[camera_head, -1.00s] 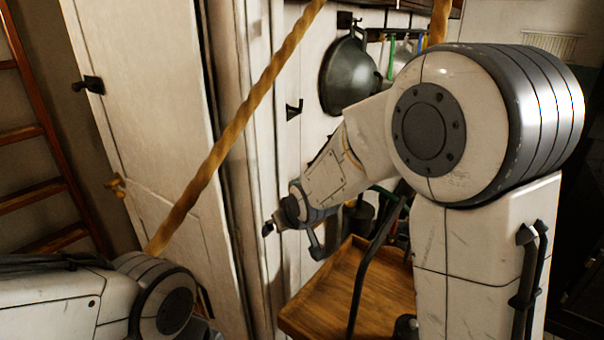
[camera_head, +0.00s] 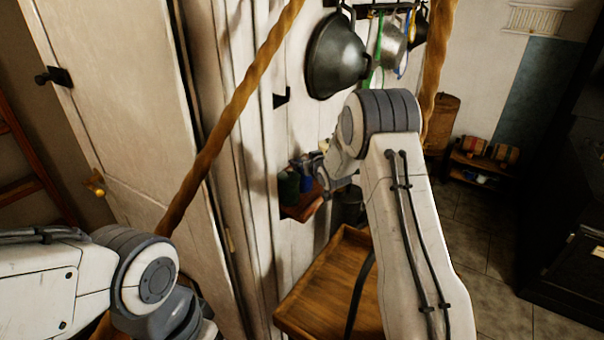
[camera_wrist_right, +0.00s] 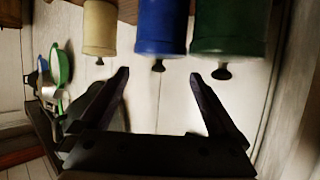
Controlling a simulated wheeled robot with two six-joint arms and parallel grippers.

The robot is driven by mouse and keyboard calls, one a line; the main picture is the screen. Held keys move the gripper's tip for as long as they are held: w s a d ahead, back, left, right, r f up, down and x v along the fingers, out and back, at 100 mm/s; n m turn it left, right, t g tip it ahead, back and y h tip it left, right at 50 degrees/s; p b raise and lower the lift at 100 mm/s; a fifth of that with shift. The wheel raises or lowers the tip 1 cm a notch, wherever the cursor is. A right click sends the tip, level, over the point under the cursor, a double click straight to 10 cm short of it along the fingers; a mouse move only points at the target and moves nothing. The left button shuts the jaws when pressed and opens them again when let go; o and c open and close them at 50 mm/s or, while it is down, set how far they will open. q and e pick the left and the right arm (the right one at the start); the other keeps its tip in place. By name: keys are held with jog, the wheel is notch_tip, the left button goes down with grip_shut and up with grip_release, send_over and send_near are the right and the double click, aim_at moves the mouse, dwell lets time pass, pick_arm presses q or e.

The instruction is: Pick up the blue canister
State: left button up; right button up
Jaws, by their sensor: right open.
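In the head view the blue canister (camera_head: 306,183) stands on a small wall shelf (camera_head: 298,212), beside the green canister (camera_head: 289,187), partly hidden by my right wrist. My left arm shows at lower left; its gripper is out of view.
A wooden tray-like surface (camera_head: 325,290) lies below the shelf. Pans, including a dark wok-like pan (camera_head: 336,55), hang on the wall above. A thick rope (camera_head: 235,105) crosses diagonally in front of the wall. Open tiled floor (camera_head: 485,235) lies at right.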

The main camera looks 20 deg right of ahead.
aim_at(304, 158)
jog(key=p+x, duration=0.2)
jog(key=x, duration=0.1)
jog(key=shift+d+f, duration=0.1)
jog(key=shift+w+f, duration=0.35)
jog(key=shift+w, duration=0.1)
grip_shut()
jog(key=shift+r, duration=0.15)
